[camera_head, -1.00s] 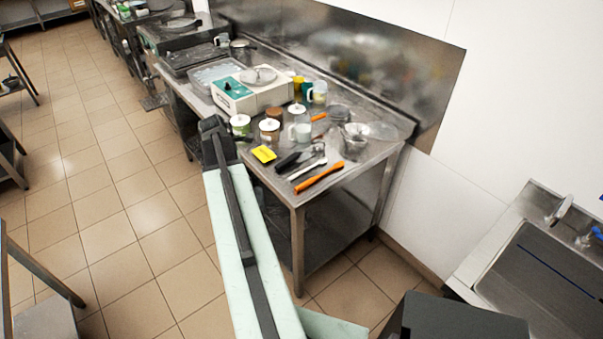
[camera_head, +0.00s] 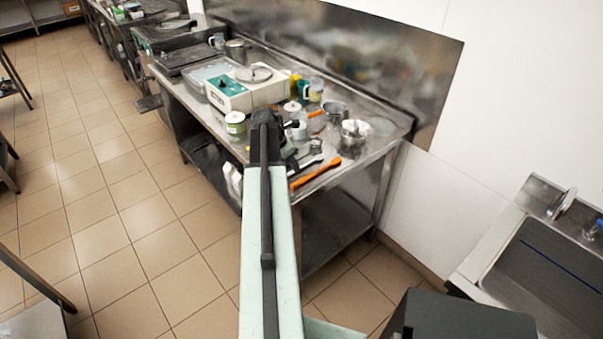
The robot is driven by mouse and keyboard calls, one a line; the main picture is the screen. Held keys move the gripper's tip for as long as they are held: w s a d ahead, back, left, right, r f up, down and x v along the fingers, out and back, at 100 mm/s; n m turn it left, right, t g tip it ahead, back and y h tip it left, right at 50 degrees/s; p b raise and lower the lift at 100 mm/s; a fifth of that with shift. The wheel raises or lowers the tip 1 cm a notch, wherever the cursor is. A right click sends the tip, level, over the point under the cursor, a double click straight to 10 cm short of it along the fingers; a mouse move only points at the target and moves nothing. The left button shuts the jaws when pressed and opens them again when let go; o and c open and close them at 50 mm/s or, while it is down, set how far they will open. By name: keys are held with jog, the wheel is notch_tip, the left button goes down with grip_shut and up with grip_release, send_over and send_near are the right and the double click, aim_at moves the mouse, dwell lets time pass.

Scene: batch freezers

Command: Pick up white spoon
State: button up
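A slim white-grey utensil, which looks like the white spoon (camera_head: 304,166), lies on the metal table near its front right corner. It lies between a black-handled utensil and an orange-handled tool (camera_head: 317,173). Its left end is close to my arm in the picture. The end of my arm, with my gripper (camera_head: 268,119), is in front of the table's middle and left of the spoon, apart from it in the picture. The fingers are too dark and small to tell whether they are open. My arm hides some table items behind it.
A white machine with a green panel (camera_head: 247,89) stands farther back on the table. Jars, cups and a metal pot (camera_head: 354,132) crowd the middle. A sink (camera_head: 545,270) is at the right. The tiled floor (camera_head: 140,225) at left is clear.

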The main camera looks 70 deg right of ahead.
jog(key=b+x, duration=0.1)
jog(key=x, duration=0.2)
jog(key=shift+b, duration=0.3)
jog(key=shift+r, duration=0.15)
grip_shut()
jog(key=shift+r+p, duration=0.55)
jog(key=shift+p, duration=0.2)
notch_tip(320, 180, up, 3)
jog(key=p, duration=0.3)
jog(key=shift+r, duration=0.15)
jog(key=w+a, duration=0.8)
jog(key=a, duration=0.5)
jog(key=shift+w+a+r+p, duration=0.25)
jog(key=shift+w+r+p, duration=0.1)
jog(key=shift+p, duration=0.1)
jog(key=shift+w, duration=0.1)
